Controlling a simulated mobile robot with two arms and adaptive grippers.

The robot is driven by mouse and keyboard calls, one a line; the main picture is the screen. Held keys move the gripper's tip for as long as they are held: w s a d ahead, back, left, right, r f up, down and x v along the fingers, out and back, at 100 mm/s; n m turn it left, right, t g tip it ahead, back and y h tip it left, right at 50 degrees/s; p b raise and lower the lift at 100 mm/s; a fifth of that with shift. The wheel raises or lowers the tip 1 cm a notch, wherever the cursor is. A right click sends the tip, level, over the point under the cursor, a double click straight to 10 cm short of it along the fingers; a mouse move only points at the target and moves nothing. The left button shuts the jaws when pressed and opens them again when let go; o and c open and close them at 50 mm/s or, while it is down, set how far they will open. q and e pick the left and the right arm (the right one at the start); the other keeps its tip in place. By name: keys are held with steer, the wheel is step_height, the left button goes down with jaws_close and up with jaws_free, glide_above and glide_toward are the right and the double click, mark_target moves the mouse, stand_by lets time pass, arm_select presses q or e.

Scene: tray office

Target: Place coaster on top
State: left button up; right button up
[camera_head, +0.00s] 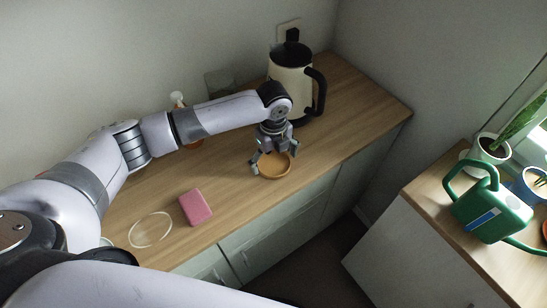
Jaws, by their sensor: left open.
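A round wooden coaster or shallow dish (275,170) lies on the wooden countertop (345,113). My left gripper (271,163) is open directly above it, with its fingers over or beside the rim; I cannot tell whether they touch it. A thin pale ring or clear disc (150,230) lies flat on the counter at the left. A pink block (195,207) lies just right of that ring. My right gripper is not in view.
A cream and black kettle (291,80) stands behind my left gripper. A small bottle (179,99) is partly hidden behind my arm. A green watering can (490,209) and a potted plant (489,150) stand on a separate right cabinet. The counter's right end is clear.

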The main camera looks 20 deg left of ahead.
mark_target(274, 164)
arm_select(q)
step_height(274, 164, up, 12)
steer(key=b, duration=0.2)
steer(key=shift+r, duration=0.15)
stand_by(0.5)
